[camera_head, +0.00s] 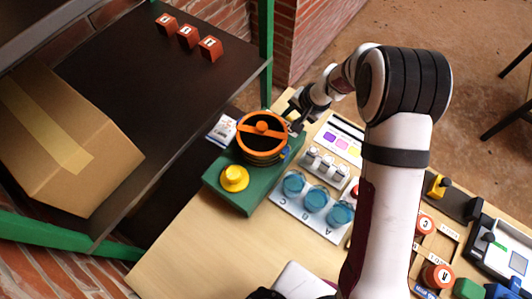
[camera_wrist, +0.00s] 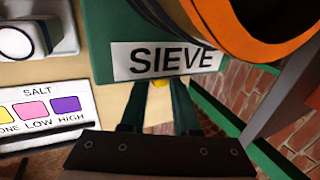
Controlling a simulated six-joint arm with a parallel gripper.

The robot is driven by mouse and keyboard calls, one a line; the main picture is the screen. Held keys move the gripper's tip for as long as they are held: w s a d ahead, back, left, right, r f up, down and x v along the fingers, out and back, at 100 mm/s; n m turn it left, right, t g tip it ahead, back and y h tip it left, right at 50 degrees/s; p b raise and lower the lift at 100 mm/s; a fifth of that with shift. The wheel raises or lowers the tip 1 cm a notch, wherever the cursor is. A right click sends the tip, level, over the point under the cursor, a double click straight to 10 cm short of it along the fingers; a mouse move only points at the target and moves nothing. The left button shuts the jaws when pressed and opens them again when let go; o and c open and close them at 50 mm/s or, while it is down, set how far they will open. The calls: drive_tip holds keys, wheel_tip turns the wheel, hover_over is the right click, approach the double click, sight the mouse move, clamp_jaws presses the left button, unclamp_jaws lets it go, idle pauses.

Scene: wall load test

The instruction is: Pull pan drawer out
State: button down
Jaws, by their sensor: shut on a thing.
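The sieve unit is a green box (camera_head: 238,203) on the wooden table, with an orange-rimmed round sieve (camera_head: 263,132) and a yellow knob (camera_head: 234,178) on top. In the wrist view the green box (camera_wrist: 100,40) has a SIEVE label (camera_wrist: 165,60). My gripper (camera_head: 294,118) is at the back right end of the box. In the wrist view my gripper (camera_wrist: 160,92) is shut on a small yellow piece (camera_wrist: 161,83) just below the label, seemingly the pan drawer's handle. The drawer itself is hidden, so I cannot tell how far out it is.
A SALT card (camera_wrist: 40,112) lies beside the box. Blue-topped jars (camera_head: 315,199) on a lettered plate and small white switches (camera_head: 325,166) stand close on the right. A dark shelf (camera_head: 160,80) with a cardboard box (camera_head: 60,140) is at the left, with a green post (camera_head: 265,50).

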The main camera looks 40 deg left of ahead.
drive_tip(key=shift+w+a+r, duration=0.1)
drive_tip(key=shift+a, duration=0.05)
drive_tip(key=shift+w+a, duration=0.1)
drive_tip(key=shift+w, duration=3.6)
drive_tip(key=c, duration=0.9)
unclamp_jaws()
drive_tip(key=shift+o, duration=1.1)
drive_tip(key=shift+d, duration=0.2)
